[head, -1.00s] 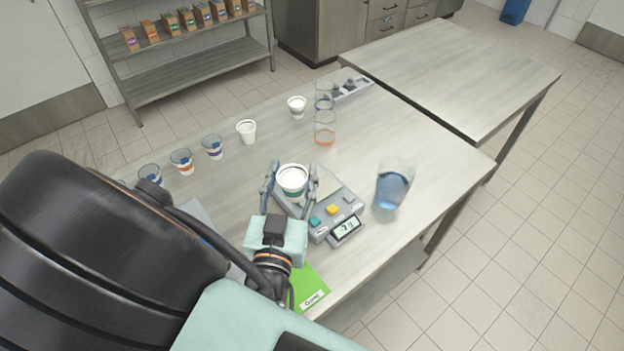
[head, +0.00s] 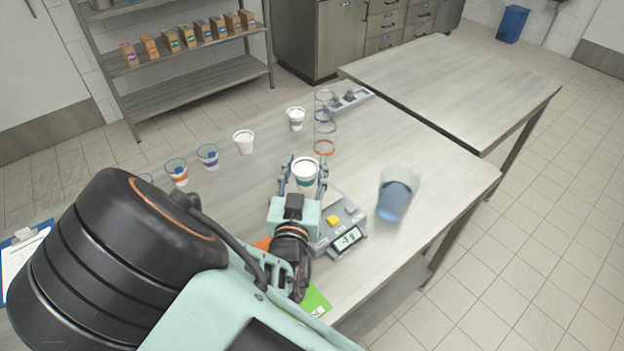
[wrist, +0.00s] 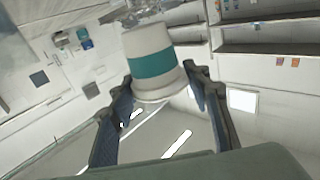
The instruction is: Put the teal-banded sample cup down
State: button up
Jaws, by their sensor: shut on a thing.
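The teal-banded sample cup (head: 305,171) is white, with a teal band that shows clearly in the wrist view (wrist: 152,62). My gripper (head: 303,180) is shut on it, one finger on each side. In the head view the cup is beyond the grey scale (head: 338,226), near its far edge; whether its base touches anything is hidden. In the wrist view the cup stands between the two dark fingers (wrist: 158,110).
A clear container with blue liquid (head: 396,196) stands right of the scale. White cups (head: 244,142) and clear banded cups (head: 208,157) stand to the left. A green card (head: 316,300) lies in front.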

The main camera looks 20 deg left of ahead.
aim_at(308, 169)
jog(key=w+f, duration=0.1)
jog(key=w+f+b, duration=0.1)
jog(key=shift+w+a+f, duration=0.1)
jog(key=shift+a+f, duration=0.1)
jog(key=shift+f, duration=0.2)
jog(key=shift+w+a+f+b, duration=0.1)
jog(key=shift+w+f+b, duration=0.05)
jog(key=shift+f+b, duration=0.55)
jog(key=shift+w+f+b, duration=0.1)
jog(key=shift+f+b, duration=0.45)
jog(key=shift+f, duration=0.25)
jog(key=shift+f, duration=0.15)
jog(key=o, duration=1.3)
